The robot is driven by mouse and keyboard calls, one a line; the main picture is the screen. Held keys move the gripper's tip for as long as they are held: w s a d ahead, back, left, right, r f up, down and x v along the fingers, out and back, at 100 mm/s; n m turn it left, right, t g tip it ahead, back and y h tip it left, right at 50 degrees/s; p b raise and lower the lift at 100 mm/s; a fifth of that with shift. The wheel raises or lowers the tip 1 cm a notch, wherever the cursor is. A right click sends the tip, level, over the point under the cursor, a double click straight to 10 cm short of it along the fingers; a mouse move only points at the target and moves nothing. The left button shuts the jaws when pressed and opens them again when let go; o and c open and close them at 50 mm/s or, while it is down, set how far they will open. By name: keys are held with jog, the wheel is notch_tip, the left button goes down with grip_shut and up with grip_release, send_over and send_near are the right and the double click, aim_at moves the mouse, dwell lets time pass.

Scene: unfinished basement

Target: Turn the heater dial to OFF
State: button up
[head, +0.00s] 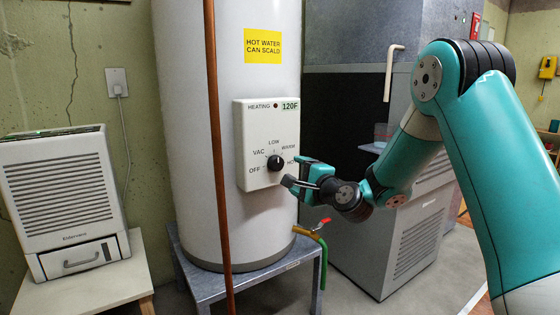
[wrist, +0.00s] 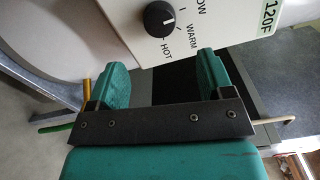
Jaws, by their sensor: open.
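The black heater dial (head: 275,162) sits on a white control panel (head: 256,183) on the front of the water heater (head: 180,120). Its white pointer line points roughly up, near LOW. My gripper (head: 297,176) is open and empty at the panel's right edge, just right of and a little below the dial. In the wrist view the dial (wrist: 158,19) shows whole, beyond the gap between my two teal fingers (wrist: 162,62). The fingers appear apart from it.
A copper pipe (head: 215,130) runs upright in front of the heater, left of the panel. A red-handled valve (head: 322,224) and green hose (head: 323,260) are below my gripper. A metal stand (head: 205,290) carries the heater. A dehumidifier (head: 65,200) stands left, a grey cabinet (head: 345,220) right.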

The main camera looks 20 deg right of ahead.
aim_at(278, 165)
jog(key=w, duration=0.3)
jog(key=w+a, duration=0.1)
jog(key=w, duration=0.2)
jog(key=w+a, duration=0.1)
jog(key=w, duration=0.2)
jog(key=shift+w+p, duration=0.1)
jog(key=shift+p, duration=0.2)
jog(key=c, duration=0.9)
